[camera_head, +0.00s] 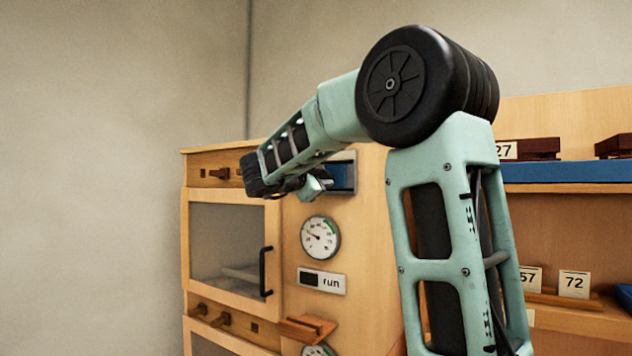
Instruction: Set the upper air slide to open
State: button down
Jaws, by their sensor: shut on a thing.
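A blue plate in a grey metal frame, which I take to be the upper air slide (343,177), sits on the wooden cabinet front above the upper gauge. My gripper (319,186) is right at the left part of this frame, below my forearm, and is shut on the slide. The fingertips and their hold are small and partly hidden by my own arm. The left part of the frame is covered too, so I cannot read the slide's setting.
Below the frame are a round gauge (320,237) and a "run" label (322,280). A glazed door (232,240) with a black handle (265,271) is to the left. A wooden ledge (307,328) juts out below. Shelves with number cards (574,284) stand right.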

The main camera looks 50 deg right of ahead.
jog(key=shift+s+d+f, duration=0.1)
jog(key=shift+s+f, duration=0.05)
jog(key=shift+s, duration=0.05)
jog(key=c, duration=1.1)
grip_release()
jog(key=shift+s, duration=0.15)
jog(key=shift+a, duration=0.4)
jog(key=s+a+b, duration=0.1)
jog(key=a+b, duration=0.5)
jog(key=a, duration=1)
jog(key=shift+a, duration=0.35)
